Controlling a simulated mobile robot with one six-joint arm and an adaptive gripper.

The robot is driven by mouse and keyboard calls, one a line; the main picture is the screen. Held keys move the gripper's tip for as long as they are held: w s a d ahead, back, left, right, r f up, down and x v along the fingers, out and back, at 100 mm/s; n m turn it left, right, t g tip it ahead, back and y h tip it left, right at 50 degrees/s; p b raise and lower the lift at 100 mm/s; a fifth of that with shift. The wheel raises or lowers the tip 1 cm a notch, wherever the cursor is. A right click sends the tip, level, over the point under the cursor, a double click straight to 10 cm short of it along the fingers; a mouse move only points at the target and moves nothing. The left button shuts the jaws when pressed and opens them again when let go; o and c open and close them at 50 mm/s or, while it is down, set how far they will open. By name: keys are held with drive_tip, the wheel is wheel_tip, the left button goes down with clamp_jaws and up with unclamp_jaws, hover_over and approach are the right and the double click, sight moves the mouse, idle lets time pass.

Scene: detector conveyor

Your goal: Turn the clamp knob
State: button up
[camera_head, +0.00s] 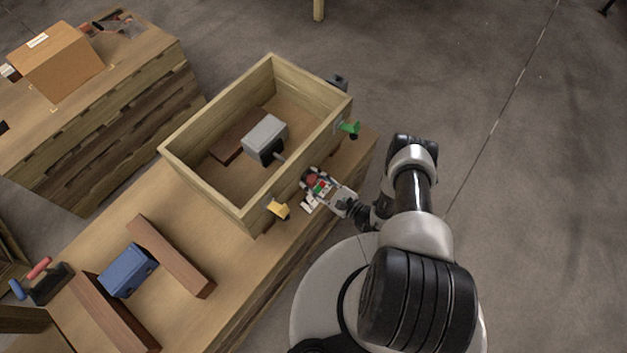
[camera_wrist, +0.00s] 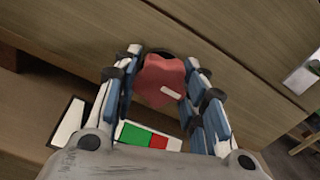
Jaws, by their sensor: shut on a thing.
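The clamp knob (camera_wrist: 162,80) is a red lobed knob with a white mark on its face, on the side wall of the wooden box. It shows small in the head view (camera_head: 311,180). My gripper (camera_wrist: 158,78) has its blue-padded fingers on both sides of the knob and is shut on it. In the head view my gripper (camera_head: 318,188) is at the box's near right wall. Below the knob, in the wrist view, is a white plate with a green and red indicator (camera_wrist: 145,139). The knob's shaft is hidden.
The wooden box (camera_head: 205,187) stands on the bench (camera_head: 190,222) and holds a grey block (camera_head: 265,132). A yellow part (camera_head: 278,209) and a green part (camera_head: 348,129) stick out from its wall on either side of my gripper. A blue block (camera_head: 127,270) sits between brown bars.

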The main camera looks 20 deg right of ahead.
drive_tip(key=shift+f, duration=0.1)
drive_tip(key=m+b, duration=0.3)
drive_tip(key=m, duration=0.1)
drive_tip(key=shift+f, duration=0.1)
drive_tip(key=m+b, duration=0.2)
drive_tip(key=m, duration=0.1)
drive_tip(key=shift+a+m, duration=0.1)
drive_tip(key=shift+m, duration=0.3)
drive_tip(key=m, duration=0.4)
drive_tip(key=shift+s, duration=0.1)
drive_tip(key=shift+r+m, duration=0.2)
drive_tip(key=shift+m, duration=2.2)
drive_tip(key=shift+a, duration=0.1)
drive_tip(key=o, duration=1.1)
